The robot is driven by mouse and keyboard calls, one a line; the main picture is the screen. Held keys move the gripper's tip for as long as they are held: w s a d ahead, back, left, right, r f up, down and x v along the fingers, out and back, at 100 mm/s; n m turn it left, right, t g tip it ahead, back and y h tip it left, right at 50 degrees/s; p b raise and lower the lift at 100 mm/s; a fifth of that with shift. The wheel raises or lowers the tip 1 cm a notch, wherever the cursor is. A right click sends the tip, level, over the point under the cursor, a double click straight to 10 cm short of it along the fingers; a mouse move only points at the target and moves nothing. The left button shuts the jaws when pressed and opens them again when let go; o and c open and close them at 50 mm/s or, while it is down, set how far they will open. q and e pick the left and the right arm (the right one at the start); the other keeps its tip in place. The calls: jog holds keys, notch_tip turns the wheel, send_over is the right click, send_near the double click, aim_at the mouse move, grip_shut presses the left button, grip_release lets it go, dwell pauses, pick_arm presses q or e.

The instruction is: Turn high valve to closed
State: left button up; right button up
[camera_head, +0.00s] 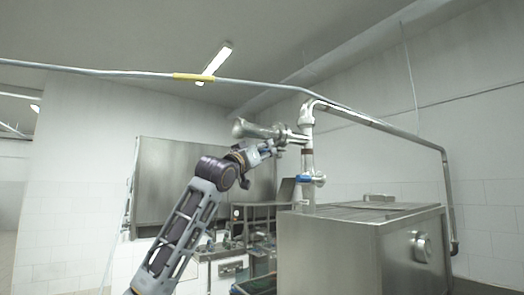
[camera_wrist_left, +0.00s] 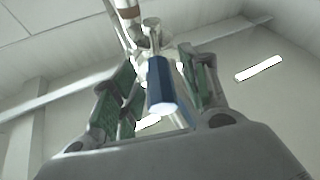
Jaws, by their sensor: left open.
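A vertical metal pipe (camera_head: 308,160) comes down at the right of centre in the head view. My left gripper (camera_head: 290,138) is up against its upper part, at the end of my raised left arm. In the left wrist view a blue valve handle (camera_wrist_left: 160,86) points towards the camera, between the two open green-padded fingers (camera_wrist_left: 158,78). I cannot tell whether either finger touches it. In the head view the gripper hides this upper valve. A second blue handle (camera_head: 304,179) sits lower on the pipe, below my gripper. My right gripper is not in view.
A large steel tank (camera_head: 330,250) stands under the pipe. An overhead pipe (camera_head: 130,72) with a yellow band crosses the view. A steel hood (camera_head: 165,185) and a counter (camera_head: 215,275) are behind my arm. The air left of my arm looks clear.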

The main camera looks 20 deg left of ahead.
pick_arm(q)
jog(key=shift+c, duration=0.2)
grip_shut()
jog(key=shift+d, duration=0.15)
dwell(0.3)
